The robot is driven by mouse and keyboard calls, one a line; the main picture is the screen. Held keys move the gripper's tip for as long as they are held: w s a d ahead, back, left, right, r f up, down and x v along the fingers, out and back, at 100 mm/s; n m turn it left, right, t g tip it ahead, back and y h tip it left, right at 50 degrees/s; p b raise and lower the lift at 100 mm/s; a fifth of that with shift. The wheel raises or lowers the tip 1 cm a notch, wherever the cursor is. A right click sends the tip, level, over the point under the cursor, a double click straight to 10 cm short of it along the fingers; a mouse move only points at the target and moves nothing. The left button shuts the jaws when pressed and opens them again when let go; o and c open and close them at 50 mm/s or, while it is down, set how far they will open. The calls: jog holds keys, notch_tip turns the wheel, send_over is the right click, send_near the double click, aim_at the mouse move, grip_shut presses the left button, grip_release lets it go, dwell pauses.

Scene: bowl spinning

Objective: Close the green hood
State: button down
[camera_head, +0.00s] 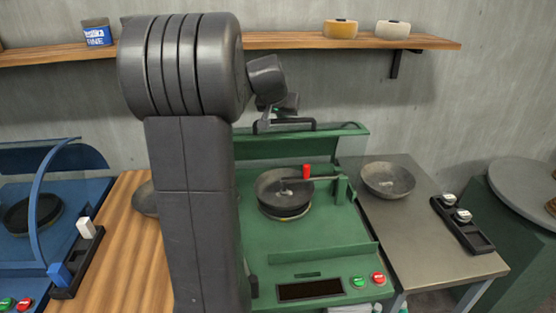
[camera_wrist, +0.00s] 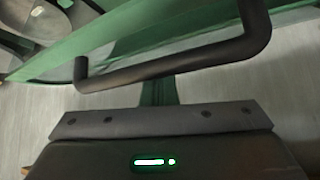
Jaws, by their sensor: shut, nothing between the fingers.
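The green machine (camera_head: 310,262) has its green hood (camera_head: 285,143) raised at the back. A dark handle (camera_head: 300,123) runs along the hood's top edge. My gripper (camera_head: 286,105) is shut and empty, just above and behind the handle. In the wrist view the handle (camera_wrist: 170,67) crosses in front of my gripper (camera_wrist: 162,119), with the green hood (camera_wrist: 200,32) beyond it. I cannot tell whether gripper and handle touch. My arm hides the machine's left side in the head view.
Inside the machine is a dark round plate (camera_head: 284,191) with a red-knobbed lever (camera_head: 306,172). A grey bowl (camera_head: 388,180) stands on the metal table (camera_head: 430,235) at right. A blue machine (camera_head: 40,225) stands at left. A wooden shelf (camera_head: 290,41) spans the wall behind.

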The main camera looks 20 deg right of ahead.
jog(key=s+a+f+b, duration=0.2)
jog(key=s+f+b, duration=0.2)
jog(key=s, duration=0.4)
jog(key=s+a+f+b, duration=0.2)
jog(key=s+f+b, duration=0.2)
jog(key=s+b, duration=0.2)
jog(key=s+a+f+b, duration=0.2)
jog(key=s+f+b, duration=0.3)
jog(key=s, duration=0.6)
jog(key=shift+a+b, duration=0.3)
dwell(1.9)
notch_tip(320, 180, up, 10)
jog(key=p, duration=0.8)
jog(key=shift+w+d+f, duration=0.1)
jog(key=shift+f, duration=0.05)
